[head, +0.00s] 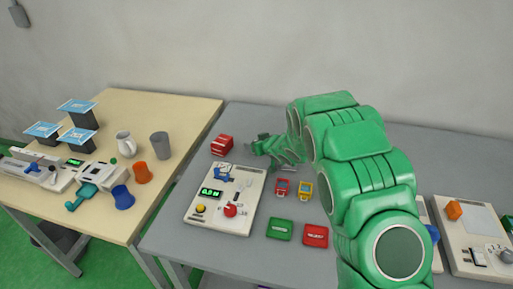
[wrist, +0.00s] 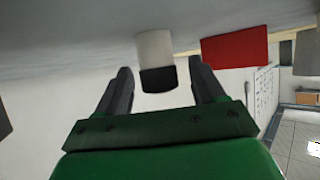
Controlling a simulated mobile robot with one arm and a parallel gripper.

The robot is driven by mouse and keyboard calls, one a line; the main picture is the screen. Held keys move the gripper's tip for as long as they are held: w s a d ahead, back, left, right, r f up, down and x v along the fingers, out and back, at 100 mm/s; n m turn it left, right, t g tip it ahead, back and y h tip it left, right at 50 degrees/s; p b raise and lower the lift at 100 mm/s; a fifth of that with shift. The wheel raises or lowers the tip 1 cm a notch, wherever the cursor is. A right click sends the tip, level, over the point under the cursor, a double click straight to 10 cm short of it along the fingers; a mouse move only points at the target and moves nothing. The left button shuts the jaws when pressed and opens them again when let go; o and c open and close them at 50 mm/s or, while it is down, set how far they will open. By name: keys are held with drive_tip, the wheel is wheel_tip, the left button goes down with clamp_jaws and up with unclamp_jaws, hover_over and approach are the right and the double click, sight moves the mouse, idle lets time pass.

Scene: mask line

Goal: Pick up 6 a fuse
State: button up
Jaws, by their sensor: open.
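A white cylinder with a dark end (wrist: 155,65), likely the fuse, shows in the wrist view between the tips of my two fingers. My gripper (wrist: 160,70) is open, with a finger on each side of the cylinder. I cannot tell whether either finger touches it. In the head view my gripper (head: 258,147) is low over the back of the grey table, and I cannot make out the fuse there.
A red block (head: 222,145) stands left of my gripper; a red block also shows beside the cylinder in the wrist view (wrist: 235,48). A white panel with a display (head: 200,215) lies in front. Red (head: 281,187) and yellow (head: 305,191) pieces lie to the right.

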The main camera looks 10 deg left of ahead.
drive_tip(key=c, duration=1.1)
drive_tip(key=shift+r, duration=0.1)
